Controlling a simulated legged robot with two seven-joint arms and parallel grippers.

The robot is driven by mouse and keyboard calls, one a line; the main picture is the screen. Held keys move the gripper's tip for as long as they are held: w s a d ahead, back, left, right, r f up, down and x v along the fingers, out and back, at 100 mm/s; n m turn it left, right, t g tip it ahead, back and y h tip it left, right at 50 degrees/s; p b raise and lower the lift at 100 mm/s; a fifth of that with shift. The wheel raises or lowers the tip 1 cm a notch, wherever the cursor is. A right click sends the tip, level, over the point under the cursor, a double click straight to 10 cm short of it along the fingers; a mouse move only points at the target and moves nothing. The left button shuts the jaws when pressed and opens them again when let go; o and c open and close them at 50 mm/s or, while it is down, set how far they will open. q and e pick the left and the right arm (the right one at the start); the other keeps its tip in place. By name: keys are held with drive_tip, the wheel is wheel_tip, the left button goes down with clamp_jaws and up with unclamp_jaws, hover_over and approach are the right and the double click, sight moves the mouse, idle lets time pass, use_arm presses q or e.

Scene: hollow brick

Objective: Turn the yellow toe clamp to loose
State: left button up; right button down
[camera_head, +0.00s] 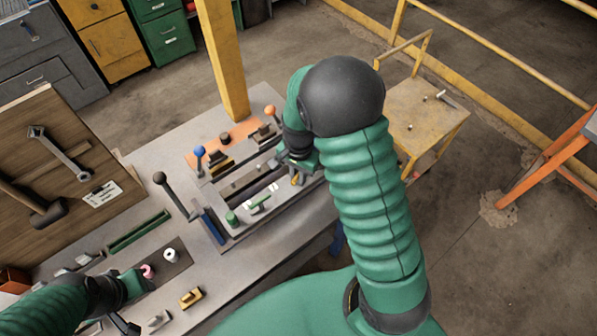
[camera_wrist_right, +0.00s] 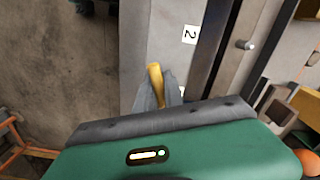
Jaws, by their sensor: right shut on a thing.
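The yellow toe clamp handle (camera_wrist_right: 155,77) shows in the right wrist view between the grey fingers of my right gripper (camera_wrist_right: 159,92), beside the label "2". The gripper is shut on it, and the fingers hide its lower part. In the head view a small yellow bit of the clamp (camera_head: 295,179) shows just below my right gripper (camera_head: 300,165), at the right end of the bench fixture. My left gripper (camera_head: 128,292) is low at the left over the bench. Its fingers are not clear enough to judge.
The bench fixture (camera_head: 235,238) carries a blue-knobbed lever (camera_head: 200,160), an orange-knobbed lever (camera_head: 270,111) and a black-knobbed lever (camera_head: 175,195). A yellow block (camera_head: 191,297) lies near the front edge. A yellow post (camera_head: 222,60) stands behind. A small side table (camera_head: 425,120) is at right.

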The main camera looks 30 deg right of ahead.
drive_tip(key=m+p, duration=0.2)
drive_tip(key=m, duration=0.2)
drive_tip(key=shift+r, duration=0.2)
drive_tip(key=shift+f+m+p, duration=0.1)
drive_tip(key=shift+m+p, duration=0.7)
drive_tip(key=shift+m, duration=0.4)
drive_tip(key=shift+w, duration=0.1)
drive_tip(key=c, duration=1.4)
unclamp_jaws()
drive_tip(key=shift+a, duration=0.1)
wheel_tip(320, 180, up, 17)
drive_tip(key=shift+f+b, duration=0.15)
drive_tip(key=shift+b, duration=0.5)
